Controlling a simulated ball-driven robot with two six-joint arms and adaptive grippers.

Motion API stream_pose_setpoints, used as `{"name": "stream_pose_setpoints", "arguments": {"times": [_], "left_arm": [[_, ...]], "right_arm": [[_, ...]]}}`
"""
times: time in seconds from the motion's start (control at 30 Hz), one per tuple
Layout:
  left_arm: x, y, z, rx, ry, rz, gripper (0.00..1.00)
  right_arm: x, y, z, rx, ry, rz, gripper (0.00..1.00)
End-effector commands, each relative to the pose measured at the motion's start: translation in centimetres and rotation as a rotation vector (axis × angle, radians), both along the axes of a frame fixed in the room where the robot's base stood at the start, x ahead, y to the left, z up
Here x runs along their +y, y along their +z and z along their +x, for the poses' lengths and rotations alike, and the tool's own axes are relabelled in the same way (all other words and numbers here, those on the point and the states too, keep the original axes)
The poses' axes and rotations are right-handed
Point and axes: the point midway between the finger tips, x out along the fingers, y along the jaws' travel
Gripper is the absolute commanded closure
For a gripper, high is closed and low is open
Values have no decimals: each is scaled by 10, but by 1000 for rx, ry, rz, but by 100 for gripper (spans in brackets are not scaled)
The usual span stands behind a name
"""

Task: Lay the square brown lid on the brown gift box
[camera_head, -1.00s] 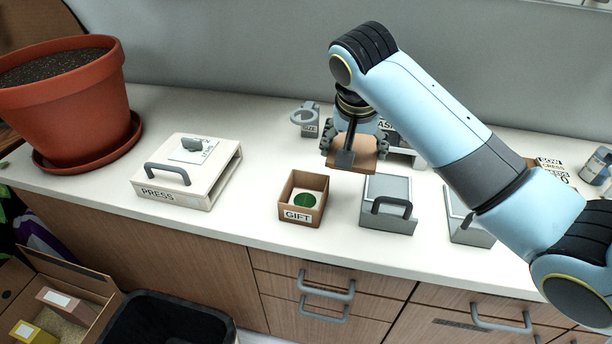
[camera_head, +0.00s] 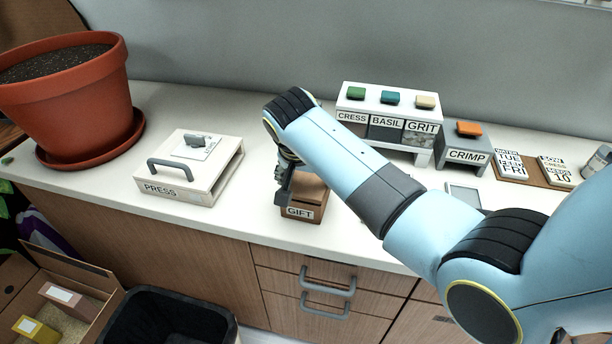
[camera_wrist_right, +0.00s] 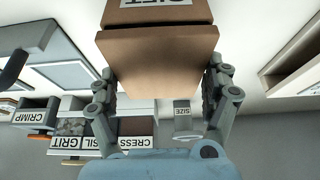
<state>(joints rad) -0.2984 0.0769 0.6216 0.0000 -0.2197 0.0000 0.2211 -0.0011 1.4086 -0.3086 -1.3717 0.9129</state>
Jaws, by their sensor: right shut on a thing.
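The brown gift box (camera_head: 315,214) stands on the white counter with its GIFT label facing front. The square brown lid (camera_head: 309,188) is over the top of the box, covering its opening from the head view. My right gripper (camera_head: 286,188) is shut on the lid. In the wrist view the lid (camera_wrist_right: 158,62) lies between the two fingers, and the box (camera_wrist_right: 150,13) with its label shows just past the lid's edge. I cannot tell whether lid and box touch. My left gripper is not in view.
A PRESS box (camera_head: 192,170) with a grey handle stands left of the gift box, with bare counter between. A large potted-soil pot (camera_head: 75,105) is at far left. A CRESS, BASIL and GRIT dispenser (camera_head: 395,112) and CRIMP block (camera_head: 462,145) stand behind, to the right. My forearm hides the counter right of the box.

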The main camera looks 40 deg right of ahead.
Motion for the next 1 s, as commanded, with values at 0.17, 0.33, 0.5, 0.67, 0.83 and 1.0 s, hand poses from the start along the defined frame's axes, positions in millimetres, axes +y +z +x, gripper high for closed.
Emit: {"name": "stream_pose_setpoints", "arguments": {"times": [0.17, 0.33, 0.5, 0.67, 0.83, 1.0], "left_arm": [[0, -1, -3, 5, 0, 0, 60], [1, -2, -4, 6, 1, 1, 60], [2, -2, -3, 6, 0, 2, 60], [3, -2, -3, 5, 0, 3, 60], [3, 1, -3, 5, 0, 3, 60], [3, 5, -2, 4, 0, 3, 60]], "right_arm": [[0, -3, 0, 1, 0, 0, 42], [0, -6, 0, 1, 0, 0, 13], [0, -6, 0, 1, 0, 0, 0], [0, -6, 0, 1, 0, 0, 0], [1, 5, -1, -1, 1, 1, 0], [12, 36, -9, -4, 0, 3, 0]]}}
